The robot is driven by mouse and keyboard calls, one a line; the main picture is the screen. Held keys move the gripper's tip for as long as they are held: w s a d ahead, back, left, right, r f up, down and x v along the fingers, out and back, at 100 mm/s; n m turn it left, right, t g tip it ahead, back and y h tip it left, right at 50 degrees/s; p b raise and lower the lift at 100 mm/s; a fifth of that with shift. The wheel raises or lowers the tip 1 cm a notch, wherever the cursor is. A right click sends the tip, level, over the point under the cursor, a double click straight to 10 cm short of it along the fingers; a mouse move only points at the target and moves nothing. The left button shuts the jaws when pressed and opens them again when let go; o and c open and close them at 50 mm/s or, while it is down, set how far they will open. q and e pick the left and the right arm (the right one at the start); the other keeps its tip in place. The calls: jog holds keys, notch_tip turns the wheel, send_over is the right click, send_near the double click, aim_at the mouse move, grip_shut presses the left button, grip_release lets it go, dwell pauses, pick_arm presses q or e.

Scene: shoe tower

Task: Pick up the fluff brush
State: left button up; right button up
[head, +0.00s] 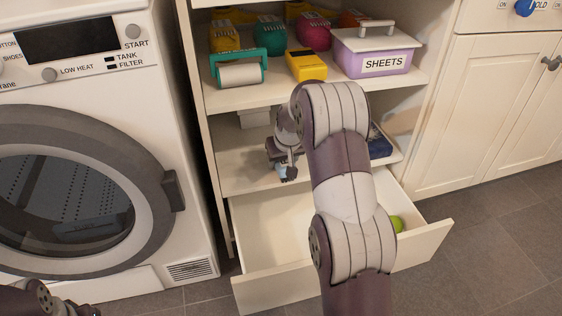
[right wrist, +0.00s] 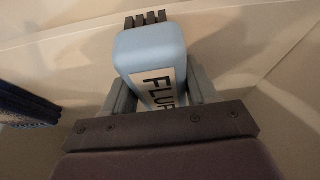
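The fluff brush (right wrist: 152,55) is a light blue block with dark bristles at its far end and a label that starts "FLU" in the right wrist view. My right gripper (right wrist: 163,92) has one finger on each side of it, with no clear gap, so it looks shut on the brush. In the head view, my right gripper (head: 284,165) is at the lower shelf above the open drawer, with a little light blue showing at its tip. My right arm hides part of the shelf. Only a piece of my left arm shows at the bottom left corner.
The open drawer (head: 262,284) juts out below, with a green ball (head: 396,223) in it. A dark blue item (head: 379,146) lies right on the lower shelf (head: 236,173). The shelf above holds a green-handled roller (head: 240,73), a yellow box (head: 307,66) and a "SHEETS" box (head: 373,60). A washer-like machine (head: 184,222) stands left.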

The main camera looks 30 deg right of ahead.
jog(key=shift+r+p, duration=0.2)
jog(key=shift+p, duration=0.1)
jog(key=shift+s+a+r+p, duration=0.1)
jog(key=shift+s+r+p, duration=0.3)
jog(key=shift+p, duration=0.6)
jog(key=s+p, duration=0.1)
jog(key=s, duration=0.3)
jog(key=shift+a+p, duration=0.35)
jog(key=shift+a, duration=0.05)
jog(key=s+a+b, duration=0.2)
jog(key=s+b, duration=0.1)
jog(key=s, duration=1)
jog(key=shift+a+f, duration=0.25)
jog(key=shift+f, duration=0.05)
jog(key=o, duration=0.3)
jog(key=shift+c, duration=0.8)
